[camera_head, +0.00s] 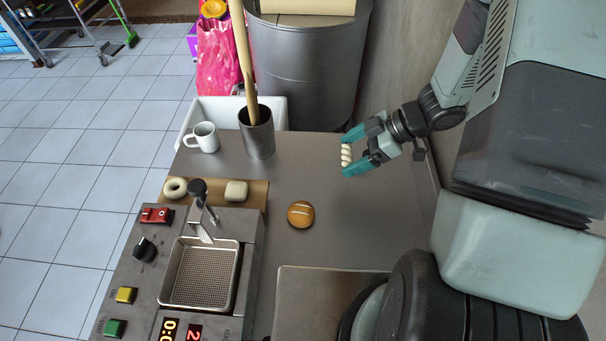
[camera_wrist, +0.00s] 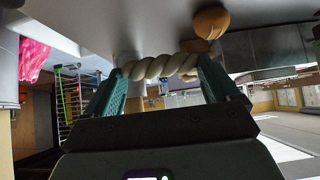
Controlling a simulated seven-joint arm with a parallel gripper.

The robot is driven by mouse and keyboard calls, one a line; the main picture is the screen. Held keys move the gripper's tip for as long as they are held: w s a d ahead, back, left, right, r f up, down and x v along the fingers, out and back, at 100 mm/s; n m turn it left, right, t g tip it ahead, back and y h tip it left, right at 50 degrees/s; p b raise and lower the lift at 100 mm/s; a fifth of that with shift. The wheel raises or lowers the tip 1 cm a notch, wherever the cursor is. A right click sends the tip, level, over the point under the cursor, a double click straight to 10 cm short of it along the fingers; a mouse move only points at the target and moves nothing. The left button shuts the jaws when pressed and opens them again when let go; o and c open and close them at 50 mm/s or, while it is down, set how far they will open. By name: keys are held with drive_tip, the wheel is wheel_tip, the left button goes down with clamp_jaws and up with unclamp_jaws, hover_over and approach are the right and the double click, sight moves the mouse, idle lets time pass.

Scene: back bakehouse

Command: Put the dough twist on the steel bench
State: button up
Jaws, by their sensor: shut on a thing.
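The dough twist (camera_head: 346,155) is a short, pale, braided piece. My gripper (camera_head: 356,155) has its teal fingers shut on its two ends, at the right part of the steel bench (camera_head: 345,225). In the wrist view the dough twist (camera_wrist: 160,66) spans the gap between the fingers of my gripper (camera_wrist: 162,78). The grey bench surface (camera_wrist: 130,25) shows close to it there. I cannot tell whether the twist touches the bench or is held just above it.
A round scored bun (camera_head: 301,214) lies mid-bench. A board (camera_head: 212,194) holds a dough ring (camera_head: 175,188) and a pale bun (camera_head: 236,190). A mug (camera_head: 202,138) and a metal pot (camera_head: 257,133) with a rolling pin stand behind. A fryer basket (camera_head: 200,275) is front left.

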wheel_tip(320, 180, down, 10)
idle(0.5)
drive_tip(key=o, duration=0.5)
drive_tip(key=shift+f, duration=0.1)
drive_tip(key=shift+o, duration=0.2)
drive_tip(key=shift+r, duration=0.2)
drive_tip(key=v, duration=0.5)
drive_tip(key=shift+r, duration=0.45)
wheel_tip(320, 180, up, 6)
